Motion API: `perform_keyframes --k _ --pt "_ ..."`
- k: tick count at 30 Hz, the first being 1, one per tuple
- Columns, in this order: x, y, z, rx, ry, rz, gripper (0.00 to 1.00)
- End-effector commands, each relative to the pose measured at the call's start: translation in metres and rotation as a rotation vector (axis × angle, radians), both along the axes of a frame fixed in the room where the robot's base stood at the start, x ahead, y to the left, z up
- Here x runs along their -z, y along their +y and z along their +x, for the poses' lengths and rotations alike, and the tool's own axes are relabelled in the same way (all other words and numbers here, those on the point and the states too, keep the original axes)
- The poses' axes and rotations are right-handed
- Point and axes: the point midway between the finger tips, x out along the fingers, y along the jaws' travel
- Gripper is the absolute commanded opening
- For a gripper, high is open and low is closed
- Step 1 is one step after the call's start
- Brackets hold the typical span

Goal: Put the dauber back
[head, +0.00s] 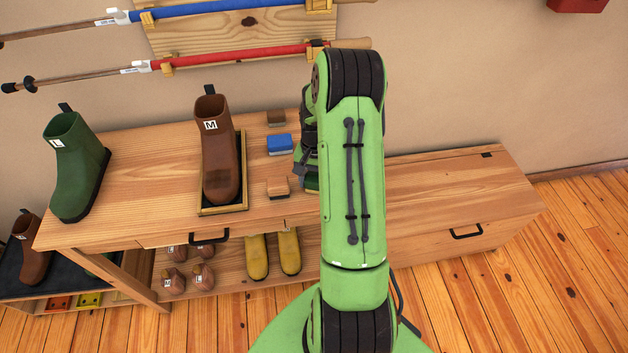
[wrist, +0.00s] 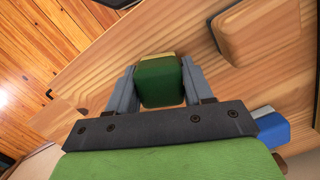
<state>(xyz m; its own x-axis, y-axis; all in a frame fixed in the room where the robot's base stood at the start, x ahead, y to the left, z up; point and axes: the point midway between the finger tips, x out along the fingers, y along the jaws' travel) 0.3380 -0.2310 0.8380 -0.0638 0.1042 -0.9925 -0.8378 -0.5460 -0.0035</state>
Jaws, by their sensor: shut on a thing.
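In the wrist view my gripper (wrist: 157,70) is shut on a green block-shaped thing (wrist: 160,84) with a pale yellow strip at its far end, probably the dauber. The wooden bench top shows behind it; I cannot tell whether it touches the wood. In the head view my arm hides most of the gripper, and a bit of the green thing (head: 312,184) shows left of the arm. On the bench (head: 420,190), left of the gripper, are a dark brown brush (head: 276,117), a blue brush (head: 279,143) and a tan wooden brush (head: 277,186).
A brown boot (head: 218,150) marked M stands in a tray (head: 222,211); a green boot (head: 75,165) marked L stands farther left. Yellow boots (head: 257,257) and small brown footwear (head: 202,276) are below. Poles (head: 220,60) hang on the wall. The bench's right part is clear.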

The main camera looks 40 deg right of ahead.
Motion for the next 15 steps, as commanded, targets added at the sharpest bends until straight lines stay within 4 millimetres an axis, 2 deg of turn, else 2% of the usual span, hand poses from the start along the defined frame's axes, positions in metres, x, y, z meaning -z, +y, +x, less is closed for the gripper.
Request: perform_keyframes --k 6,7,12,15 --pt "0.0027 0.0001 0.0002 -0.001 0.0 0.0 0.23" --pt "0.003 0.0 0.0002 -0.001 0.0 0.0 0.53" --pt "0.0019 0.0001 0.0002 -0.001 0.0 0.0 0.77" --pt "0.0018 0.0 0.0002 -0.001 0.0 0.0 0.77"
